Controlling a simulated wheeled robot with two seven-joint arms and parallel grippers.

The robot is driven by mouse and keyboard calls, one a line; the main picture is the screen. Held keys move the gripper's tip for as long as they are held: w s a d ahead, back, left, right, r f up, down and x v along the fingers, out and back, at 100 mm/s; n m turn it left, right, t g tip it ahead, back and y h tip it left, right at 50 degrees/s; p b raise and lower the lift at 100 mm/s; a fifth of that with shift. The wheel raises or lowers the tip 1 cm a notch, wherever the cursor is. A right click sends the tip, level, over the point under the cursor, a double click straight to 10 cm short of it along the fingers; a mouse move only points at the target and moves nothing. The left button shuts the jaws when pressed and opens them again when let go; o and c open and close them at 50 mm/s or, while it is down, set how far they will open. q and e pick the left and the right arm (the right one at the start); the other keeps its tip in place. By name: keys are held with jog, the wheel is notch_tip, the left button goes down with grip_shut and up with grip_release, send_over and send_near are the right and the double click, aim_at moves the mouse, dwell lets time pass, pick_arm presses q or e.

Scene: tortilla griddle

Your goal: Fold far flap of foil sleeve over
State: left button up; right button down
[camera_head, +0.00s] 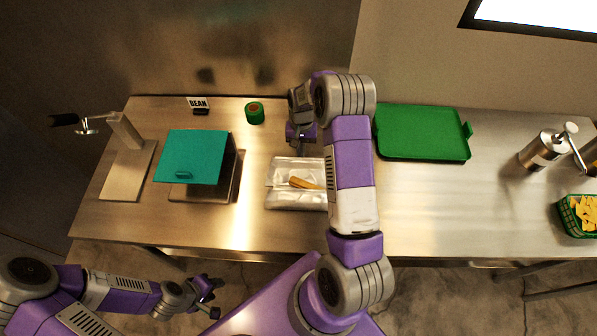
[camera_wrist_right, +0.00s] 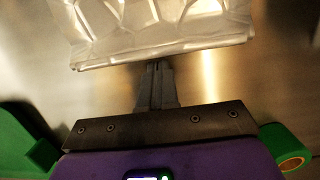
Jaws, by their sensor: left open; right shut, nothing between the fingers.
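The silvery foil sleeve (camera_head: 282,200) lies on the steel counter in front of me, partly hidden by my right arm. A golden-brown rolled item (camera_head: 303,183) lies on it. My right gripper (camera_head: 302,152) is shut and empty at the far edge of the sleeve. In the right wrist view the shut fingertips (camera_wrist_right: 157,66) are at the edge of the crinkled foil (camera_wrist_right: 150,25); I cannot tell if they touch it or reach under it. My left gripper (camera_head: 208,291) is open and empty, in front of the counter's near edge.
A press with a teal lid (camera_head: 190,155) stands left of the sleeve. A green cup (camera_head: 254,113) and a BEAN sign (camera_head: 198,103) are behind. A green tray (camera_head: 422,132) lies right of my arm. A metal grinder (camera_head: 543,149) and a chip basket (camera_head: 577,216) are far right.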

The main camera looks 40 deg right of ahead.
aim_at(300, 163)
jog(key=shift+s+a, duration=0.1)
jog(key=shift+s+a, duration=0.15)
jog(key=shift+s+a+r, duration=0.25)
jog(key=shift+s+r, duration=0.05)
jog(key=shift+p, duration=0.3)
jog(key=shift+s+a+r, duration=0.2)
jog(key=shift+s+r, duration=0.05)
jog(key=shift+r, duration=0.05)
jog(key=shift+s+a, duration=0.1)
jog(key=shift+s+a+r+p, duration=0.2)
jog(key=shift+s+a+p, duration=0.05)
jog(key=shift+s+p, duration=0.05)
jog(key=shift+s, duration=0.1)
dwell(0.3)
